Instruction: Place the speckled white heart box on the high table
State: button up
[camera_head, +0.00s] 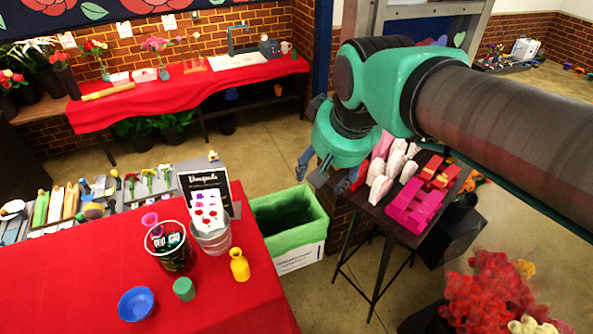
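The high table (376,213) is a dark-topped stand on thin legs, right of centre. Several white, faintly speckled boxes (380,189) sit on its left part, beside pink and red ones. Their heart shape is hard to make out, and I cannot tell which one is the speckled white heart box. My gripper (328,178) hangs at the left edge of the high table, beside the white boxes. Its two fingers look spread apart, with nothing visible between them. My arm hides the area behind and right of the gripper.
A bin with a green liner (290,222) stands left of the high table. A red-covered table (80,285) with a bucket, a sign, a yellow bottle (239,265) and a blue bowl (136,303) fills the lower left. Red flowers (490,292) stand at lower right.

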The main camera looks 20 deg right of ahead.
jog(key=s+a+f+n, duration=0.1)
jog(key=s+a+f, duration=0.2)
jog(key=s, duration=0.5)
jog(key=shift+a+f+n+t, duration=0.2)
jog(key=shift+a+n+t, duration=0.1)
jog(key=shift+n+t, duration=0.1)
notch_tip(320, 180, down, 17)
jog(key=b, duration=1.7)
